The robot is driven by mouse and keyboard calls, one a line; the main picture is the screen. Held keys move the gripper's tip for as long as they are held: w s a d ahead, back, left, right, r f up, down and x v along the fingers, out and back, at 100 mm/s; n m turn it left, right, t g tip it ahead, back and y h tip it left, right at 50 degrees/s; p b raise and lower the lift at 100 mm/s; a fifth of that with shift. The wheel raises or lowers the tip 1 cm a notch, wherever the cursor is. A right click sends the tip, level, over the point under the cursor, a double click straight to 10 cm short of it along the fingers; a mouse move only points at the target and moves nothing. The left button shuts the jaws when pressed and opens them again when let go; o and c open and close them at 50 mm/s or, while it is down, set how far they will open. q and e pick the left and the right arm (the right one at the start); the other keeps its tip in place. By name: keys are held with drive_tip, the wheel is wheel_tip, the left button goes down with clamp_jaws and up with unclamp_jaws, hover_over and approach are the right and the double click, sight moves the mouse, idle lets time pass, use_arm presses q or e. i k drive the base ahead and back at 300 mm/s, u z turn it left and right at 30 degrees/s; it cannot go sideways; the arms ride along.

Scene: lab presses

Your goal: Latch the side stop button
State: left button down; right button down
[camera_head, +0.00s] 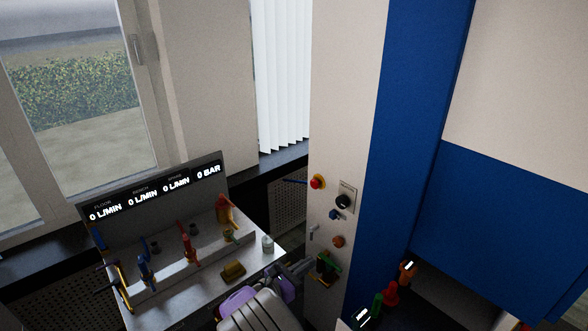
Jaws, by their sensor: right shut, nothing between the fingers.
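A red mushroom stop button (317,182) on a yellow base sticks out of the pale side face of the press (345,110), near the middle of the head view. Whether it is pressed in or out is too small to tell. My right gripper (302,268) is shut and empty, below and slightly left of the red button and apart from it. It is in front of the lower part of the same side face. My left gripper is not in view.
Beside the stop button are a black knob (343,202) and an orange-red knob (338,241). A bench (210,262) with coloured valves and a display (160,190) stands at left. More coloured controls, including a red one (390,292), stand at lower right.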

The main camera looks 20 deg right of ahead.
sight(314, 184)
drive_tip(key=i, duration=0.95)
